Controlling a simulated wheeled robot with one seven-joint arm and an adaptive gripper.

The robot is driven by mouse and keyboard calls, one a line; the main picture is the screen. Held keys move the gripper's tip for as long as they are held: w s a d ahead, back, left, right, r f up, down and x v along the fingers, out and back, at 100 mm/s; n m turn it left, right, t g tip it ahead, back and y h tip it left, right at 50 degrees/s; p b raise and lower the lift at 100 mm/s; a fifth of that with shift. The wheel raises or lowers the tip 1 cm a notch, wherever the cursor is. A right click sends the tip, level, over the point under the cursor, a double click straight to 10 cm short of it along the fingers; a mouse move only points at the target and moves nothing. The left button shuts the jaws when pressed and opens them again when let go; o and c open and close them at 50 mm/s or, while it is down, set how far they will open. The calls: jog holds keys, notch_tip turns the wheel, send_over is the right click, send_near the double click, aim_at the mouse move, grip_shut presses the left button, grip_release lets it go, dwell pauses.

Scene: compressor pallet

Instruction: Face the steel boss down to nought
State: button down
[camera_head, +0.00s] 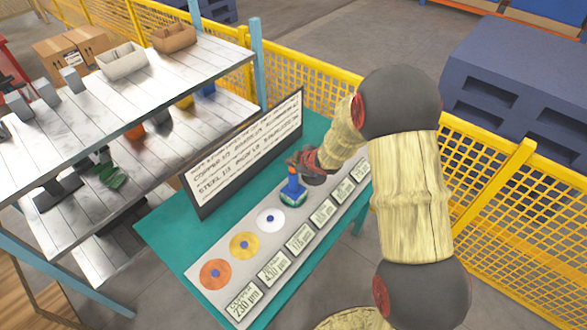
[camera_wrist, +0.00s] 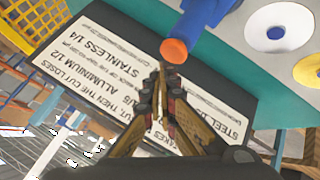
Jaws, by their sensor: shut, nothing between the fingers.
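My gripper (camera_head: 303,163) is shut and empty, beside the top of an upright blue tool (camera_head: 293,187). In the wrist view the fingertips (camera_wrist: 166,72) are close to the tool's orange end (camera_wrist: 174,51); I cannot tell whether they touch. The blue tool stands on a pale green base over the grey panel (camera_head: 330,218). Orange (camera_head: 216,274), yellow (camera_head: 244,245) and white (camera_head: 270,219) discs, each with a blue centre, sit to its left. I cannot tell which boss is steel; parts beyond the tool are hidden by my arm.
Cards with micron figures, one reading 230 µm (camera_head: 243,302), line the panel's front. A text board (camera_head: 245,155) stands behind on the teal table (camera_head: 165,232). Shelving (camera_head: 110,100) is at left, with yellow mesh fencing (camera_head: 500,220) and a blue pallet stack (camera_head: 520,80) at right.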

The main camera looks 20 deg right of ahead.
aim_at(292, 170)
jog(key=shift+f, duration=0.1)
dwell(0.6)
jog(key=shift+f+b, duration=0.3)
jog(key=shift+f, duration=0.05)
jog(key=shift+f+b, duration=0.55)
jog(key=shift+f, duration=0.15)
dwell(0.8)
jog(key=shift+r, duration=0.15)
dwell(0.3)
jog(key=shift+r+p, duration=1)
jog(key=shift+p, duration=0.05)
notch_tip(292, 170, up, 5)
jog(key=p, duration=0.4)
jog(key=shift+p, duration=0.35)
dwell(0.5)
